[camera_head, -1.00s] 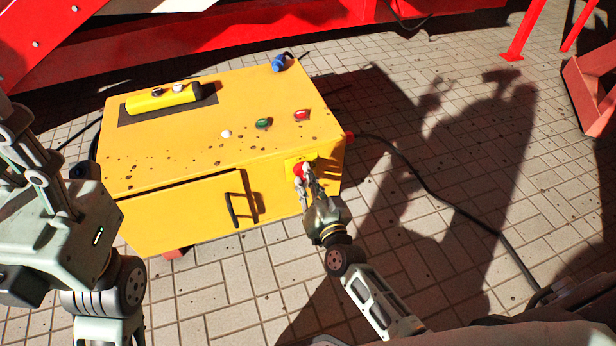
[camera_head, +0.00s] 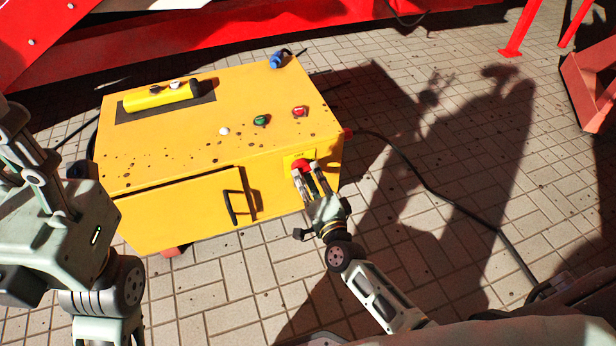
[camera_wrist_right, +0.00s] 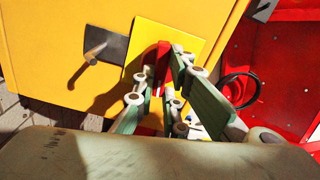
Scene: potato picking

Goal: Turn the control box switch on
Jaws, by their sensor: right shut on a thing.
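The yellow control box (camera_head: 180,170) stands on the paved floor in the head view. Its red switch (camera_head: 302,166) sits on a yellow plate at the right end of the front face. My right gripper (camera_head: 312,178) is at this switch. In the right wrist view the fingers (camera_wrist_right: 160,85) are on both sides of the red switch handle (camera_wrist_right: 163,62), shut on it, and hide part of it. My left gripper (camera_head: 35,170) is at the left edge, away from the box and partly cut off; I cannot tell its opening.
The box top carries a green button (camera_head: 262,120), a red button (camera_head: 299,112), a white knob (camera_head: 224,131) and a yellow cylinder (camera_head: 160,96). A black handle (camera_head: 231,208) sticks out of the front door. A black cable (camera_head: 420,180) crosses the floor at right.

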